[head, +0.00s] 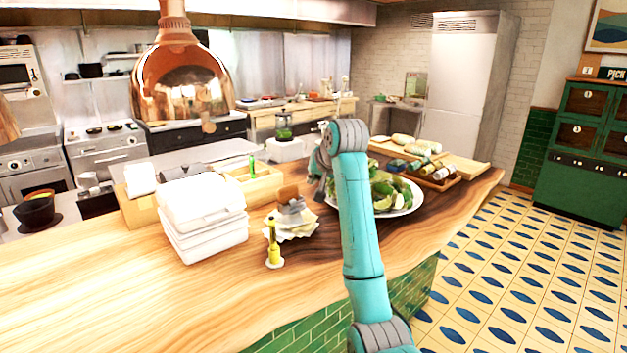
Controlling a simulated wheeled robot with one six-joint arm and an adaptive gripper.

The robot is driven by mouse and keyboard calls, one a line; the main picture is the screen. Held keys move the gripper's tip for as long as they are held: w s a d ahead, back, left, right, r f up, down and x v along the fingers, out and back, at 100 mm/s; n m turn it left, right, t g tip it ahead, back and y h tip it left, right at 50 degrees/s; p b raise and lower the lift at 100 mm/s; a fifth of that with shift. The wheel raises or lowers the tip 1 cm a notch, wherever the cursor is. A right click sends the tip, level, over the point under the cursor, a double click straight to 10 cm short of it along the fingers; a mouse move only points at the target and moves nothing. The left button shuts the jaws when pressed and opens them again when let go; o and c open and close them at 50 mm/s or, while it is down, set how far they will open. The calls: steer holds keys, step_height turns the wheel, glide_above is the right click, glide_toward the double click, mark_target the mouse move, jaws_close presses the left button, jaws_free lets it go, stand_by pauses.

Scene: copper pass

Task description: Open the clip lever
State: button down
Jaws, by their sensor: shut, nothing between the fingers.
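A small stack of pale paper sheets (291,231) lies on the wooden counter (335,270), left of my arm. A grey and brown piece (290,206) sits on top of it and looks like a clip, but it is too small to tell its lever or whether it is open. My gripper (320,190) is to the upper right of the papers, apart from the clip in the picture, partly hidden by my teal arm. It is shut and holds nothing.
A yellow upright holder (273,246) stands just in front of the papers. White stacked boxes (204,236) are to the left, with a wooden divided box (255,185) behind. A plate of greens (409,205) lies behind my arm. A copper lamp (180,80) hangs above the left side.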

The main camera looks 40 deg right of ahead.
steer(key=shift+w+a+f, duration=0.2)
steer(key=shift+w+f, duration=0.15)
steer(key=shift+f, duration=0.7)
steer(key=shift+w+a+f, duration=0.2)
steer(key=shift+w+f, duration=0.2)
steer(key=shift+f, duration=0.7)
steer(key=shift+w+a+f, duration=0.2)
steer(key=shift+w+f, duration=0.15)
steer(key=shift+f, duration=0.7)
steer(key=shift+s+f+t, duration=0.2)
steer(key=shift+s+t, duration=0.05)
steer(key=shift+t, duration=0.25)
steer(key=shift+s+f+m+t, duration=0.2)
steer(key=shift+s+f+t, duration=0.25)
steer(key=shift+t, duration=0.5)
steer(key=shift+s+f+m+t, duration=0.2)
steer(key=shift+f+t, duration=0.35)
steer(key=shift+t, duration=0.4)
steer(key=shift+r, duration=0.15)
steer(key=shift+r, duration=0.7)
